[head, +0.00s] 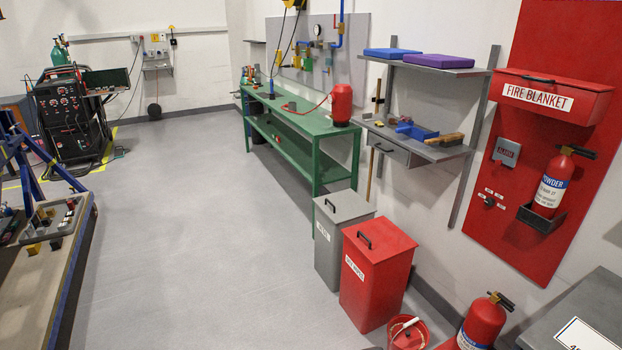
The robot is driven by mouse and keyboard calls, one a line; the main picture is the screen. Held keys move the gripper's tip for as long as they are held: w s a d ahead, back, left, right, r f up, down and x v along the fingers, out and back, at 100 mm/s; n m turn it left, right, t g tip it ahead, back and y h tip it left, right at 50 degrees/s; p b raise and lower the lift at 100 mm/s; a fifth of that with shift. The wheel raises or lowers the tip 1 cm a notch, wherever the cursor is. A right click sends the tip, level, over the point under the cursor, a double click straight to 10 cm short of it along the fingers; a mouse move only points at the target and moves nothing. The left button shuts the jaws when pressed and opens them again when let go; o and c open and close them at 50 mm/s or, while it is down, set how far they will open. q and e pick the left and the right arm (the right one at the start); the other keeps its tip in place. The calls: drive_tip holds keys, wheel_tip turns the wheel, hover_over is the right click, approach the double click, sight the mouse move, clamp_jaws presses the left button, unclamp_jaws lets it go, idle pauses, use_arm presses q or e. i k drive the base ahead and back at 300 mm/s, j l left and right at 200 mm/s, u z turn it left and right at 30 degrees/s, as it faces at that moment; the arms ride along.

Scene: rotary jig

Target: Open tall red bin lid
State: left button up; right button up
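The tall red bin (369,295) stands on the floor at the lower right of the middle, with a white label on its front. Its red lid (380,238) lies flat and closed on top. A black handle (364,240) sits on the lid. Neither of my grippers shows in the head view.
A grey bin (340,224) with its own handle stands close behind the red one. A red bucket (408,333) and a fire extinguisher (484,322) stand in front of it to the right. A green workbench (300,150) is behind. The floor (190,240) to the left is clear.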

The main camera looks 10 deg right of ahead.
sight(378, 239)
drive_tip(key=i+z, duration=0.25)
drive_tip(key=i, duration=0.2)
drive_tip(key=i+j+z, duration=0.25)
drive_tip(key=i, duration=0.2)
drive_tip(key=i+j+z, duration=0.25)
drive_tip(key=i, duration=0.2)
drive_tip(key=i+j+z, duration=0.2)
drive_tip(key=z, duration=0.2)
drive_tip(key=i+j+z, duration=0.25)
drive_tip(key=z, duration=0.15)
drive_tip(key=i+j+z, duration=0.35)
drive_tip(key=j+z, duration=0.4)
drive_tip(key=i+j+z, duration=0.1)
drive_tip(key=j, duration=0.25)
drive_tip(key=j+z, duration=0.1)
drive_tip(key=j, duration=0.25)
drive_tip(key=i, duration=0.05)
